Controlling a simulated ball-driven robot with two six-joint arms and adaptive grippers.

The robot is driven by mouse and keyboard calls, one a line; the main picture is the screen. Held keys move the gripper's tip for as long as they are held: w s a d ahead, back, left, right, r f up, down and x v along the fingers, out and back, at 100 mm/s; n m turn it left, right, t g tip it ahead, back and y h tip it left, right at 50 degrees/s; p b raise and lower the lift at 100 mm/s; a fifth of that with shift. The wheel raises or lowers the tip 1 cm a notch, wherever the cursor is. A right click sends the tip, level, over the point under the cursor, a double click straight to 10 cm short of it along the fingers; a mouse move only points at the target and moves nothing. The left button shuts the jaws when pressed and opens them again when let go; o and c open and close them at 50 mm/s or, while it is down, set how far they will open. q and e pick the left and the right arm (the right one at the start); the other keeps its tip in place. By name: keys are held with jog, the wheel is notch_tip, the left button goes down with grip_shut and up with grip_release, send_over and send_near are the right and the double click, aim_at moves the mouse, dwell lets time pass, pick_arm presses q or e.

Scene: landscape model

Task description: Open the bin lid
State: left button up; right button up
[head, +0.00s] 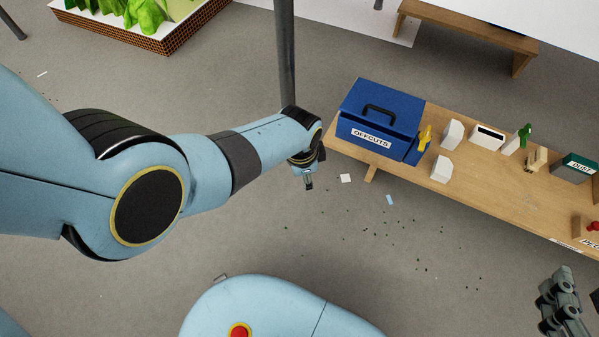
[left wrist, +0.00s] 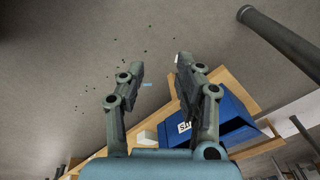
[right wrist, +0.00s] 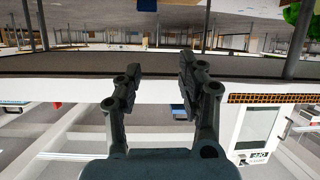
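The blue bin (head: 376,124) labelled OFFCUTS stands on the left end of the wooden bench. Its flat blue lid (head: 392,98) has a dark handle (head: 380,110) on top, and the lid looks closed. My left gripper (head: 308,184) hangs to the left of the bin, apart from it and pointing down. In the left wrist view its fingers (left wrist: 157,72) are apart with nothing between them, and the bin (left wrist: 228,122) shows behind the right finger. My right gripper (right wrist: 157,75) is open and empty in the right wrist view; it also shows at the head view's lower right (head: 562,300).
The wooden bench (head: 470,198) also holds a yellow item (head: 425,137), white blocks (head: 441,169), a small wooden piece (head: 537,158) and a DUST box (head: 576,168). A dark post (head: 286,55) rises behind my left arm. Scraps lie on the open floor before the bench.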

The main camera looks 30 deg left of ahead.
pick_arm(q)
jog(key=shift+s+a+f+n, duration=0.1)
jog(key=shift+s+a+n, duration=0.05)
jog(key=shift+s, duration=0.3)
jog(key=shift+s+a+f+n, duration=0.1)
jog(key=shift+s+a+n, duration=0.05)
jog(key=shift+s, duration=0.25)
pick_arm(e)
jog(key=shift+w+r, duration=0.1)
jog(key=shift+r, duration=0.3)
jog(key=shift+c, duration=0.4)
